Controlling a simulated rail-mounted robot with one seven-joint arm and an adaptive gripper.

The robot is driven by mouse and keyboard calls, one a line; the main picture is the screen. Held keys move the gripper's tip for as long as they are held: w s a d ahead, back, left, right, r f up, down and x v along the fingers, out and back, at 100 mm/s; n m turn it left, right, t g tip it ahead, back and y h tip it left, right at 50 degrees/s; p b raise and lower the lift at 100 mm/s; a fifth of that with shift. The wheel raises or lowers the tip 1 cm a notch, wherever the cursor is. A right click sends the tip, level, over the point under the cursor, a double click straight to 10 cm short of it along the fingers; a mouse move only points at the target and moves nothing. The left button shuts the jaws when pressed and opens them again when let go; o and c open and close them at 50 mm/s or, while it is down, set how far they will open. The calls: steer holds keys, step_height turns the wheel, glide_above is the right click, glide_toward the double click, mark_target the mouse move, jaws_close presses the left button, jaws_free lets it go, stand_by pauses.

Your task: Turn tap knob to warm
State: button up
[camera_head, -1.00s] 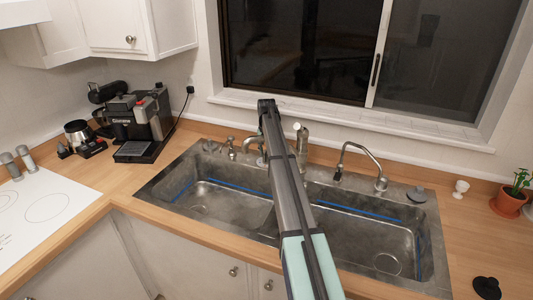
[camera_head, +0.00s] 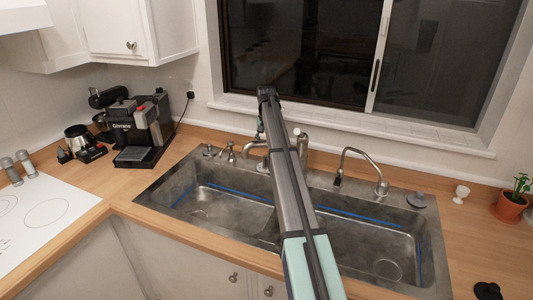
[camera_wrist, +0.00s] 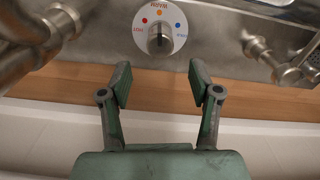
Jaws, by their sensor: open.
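The tap knob (camera_wrist: 159,41) shows in the wrist view as a dark metal knob on a round white dial. The dial (camera_wrist: 176,22) has a red dot, an orange dot and a blue dot, with lettering upside down in this view. The knob's exact pointing direction is hard to tell. My gripper (camera_wrist: 160,84) is open and empty. Its two dark green fingers are spread on either side of the knob's line, a little short of it and apart from it. In the head view my arm hides the knob and most of the gripper.
A curved faucet (camera_head: 362,151) stands right of my arm behind the double sink (camera_head: 200,193). A metal fitting (camera_wrist: 258,47) lies right of the dial, and pipes (camera_wrist: 52,30) lie left. The window (camera_head: 300,50) is close behind. A coffee machine (camera_head: 138,125) stands at the left.

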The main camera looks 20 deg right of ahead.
mark_target(266, 157)
steer(key=shift+r, duration=2.15)
